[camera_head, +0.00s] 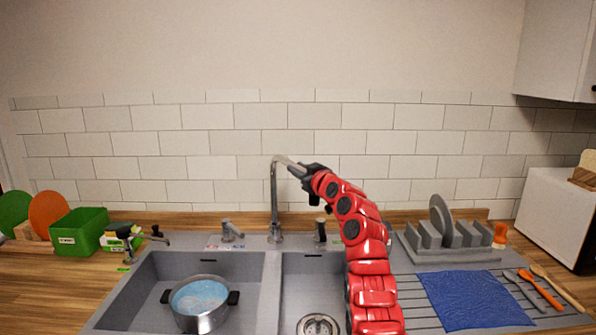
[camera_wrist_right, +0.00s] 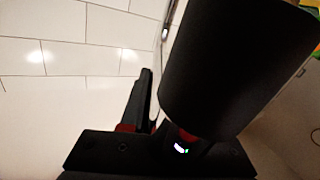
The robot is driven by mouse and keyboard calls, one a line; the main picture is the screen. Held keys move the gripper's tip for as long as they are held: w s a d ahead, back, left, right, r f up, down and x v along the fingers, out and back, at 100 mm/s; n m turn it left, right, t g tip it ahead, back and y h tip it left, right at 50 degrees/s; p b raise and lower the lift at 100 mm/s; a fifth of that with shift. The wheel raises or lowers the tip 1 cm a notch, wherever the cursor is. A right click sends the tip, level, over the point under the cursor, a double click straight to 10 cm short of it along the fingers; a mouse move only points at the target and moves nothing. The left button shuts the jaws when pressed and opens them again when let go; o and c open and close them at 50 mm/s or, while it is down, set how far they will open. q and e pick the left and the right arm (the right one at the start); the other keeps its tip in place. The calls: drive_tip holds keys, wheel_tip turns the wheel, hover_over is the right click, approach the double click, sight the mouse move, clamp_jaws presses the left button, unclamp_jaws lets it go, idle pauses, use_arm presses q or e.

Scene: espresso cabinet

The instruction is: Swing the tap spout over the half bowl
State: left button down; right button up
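The tap (camera_head: 274,205) rises behind the divider between the basins, and its spout (camera_head: 284,159) bends to the right at the top. My right gripper (camera_head: 304,171) is at the spout's outer end, touching or very close to it, and hides that end. The half bowl, the narrower right basin (camera_head: 304,276), lies below, partly covered by my red right arm. In the right wrist view, one dark finger (camera_wrist_right: 140,100) shows beside a large black cylinder (camera_wrist_right: 235,65) that hides the other side. I cannot tell whether the fingers are closed on anything. My left gripper is not in view.
The left basin (camera_head: 255,268) holds a pot (camera_head: 203,318) of bluish water. A grey drying rack (camera_head: 455,255) and a blue cloth (camera_head: 470,300) lie to the right. Low fittings (camera_head: 232,231) (camera_head: 320,231) flank the tap. The tiled wall is close behind.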

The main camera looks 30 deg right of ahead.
drive_tip(key=o, duration=0.4)
drive_tip(key=shift+d, duration=0.1)
drive_tip(key=s+b, duration=0.1)
drive_tip(key=s, duration=0.4)
drive_tip(key=s+b, duration=0.1)
drive_tip(key=s, duration=0.5)
drive_tip(key=s+a+b, duration=0.1)
drive_tip(key=s, duration=0.5)
drive_tip(key=shift+s+a+f, duration=0.1)
drive_tip(key=shift+s, duration=0.05)
